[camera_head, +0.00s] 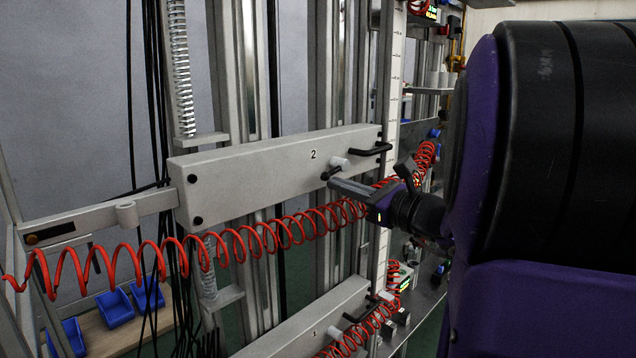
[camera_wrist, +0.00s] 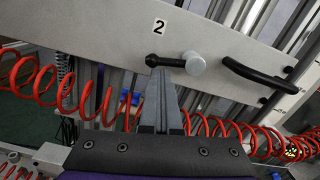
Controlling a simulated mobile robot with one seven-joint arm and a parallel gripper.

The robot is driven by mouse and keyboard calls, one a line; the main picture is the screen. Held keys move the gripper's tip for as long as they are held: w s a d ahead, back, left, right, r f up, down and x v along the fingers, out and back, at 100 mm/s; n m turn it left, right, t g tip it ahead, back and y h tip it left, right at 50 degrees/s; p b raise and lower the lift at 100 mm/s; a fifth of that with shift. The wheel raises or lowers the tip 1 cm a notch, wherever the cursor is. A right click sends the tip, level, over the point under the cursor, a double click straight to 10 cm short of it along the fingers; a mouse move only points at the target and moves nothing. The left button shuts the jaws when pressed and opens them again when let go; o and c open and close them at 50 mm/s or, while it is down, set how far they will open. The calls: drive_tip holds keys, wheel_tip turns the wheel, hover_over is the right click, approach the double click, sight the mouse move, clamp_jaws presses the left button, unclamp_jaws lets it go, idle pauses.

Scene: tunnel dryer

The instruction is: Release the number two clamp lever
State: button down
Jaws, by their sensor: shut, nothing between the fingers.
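The number two clamp lever (camera_wrist: 168,61) is a short black lever with a ball end at its left, joined to a pale round hub (camera_wrist: 195,62). It sits on the grey beam marked 2 (camera_wrist: 100,30), just below the numeral, and points left, roughly along the beam. In the head view the lever (camera_head: 330,173) shows small near the beam's right end. My gripper (camera_wrist: 160,72) is shut and empty. Its fingertips are just below the lever near its ball end; I cannot tell whether they touch it. In the head view my gripper (camera_head: 332,184) reaches in from the right.
A black bar handle (camera_wrist: 258,75) is fixed right of the hub. A red coiled hose (camera_head: 250,240) runs beneath the beam, close around my gripper. A second beam marked 1 (camera_head: 310,325) lies lower. Blue bins (camera_head: 115,307) stand at lower left.

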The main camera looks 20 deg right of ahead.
drive_tip(key=shift+s+a+r, duration=0.1)
drive_tip(key=shift+a+r, duration=0.15)
drive_tip(key=shift+r, duration=0.15)
idle(0.3)
drive_tip(key=shift+f, duration=0.15)
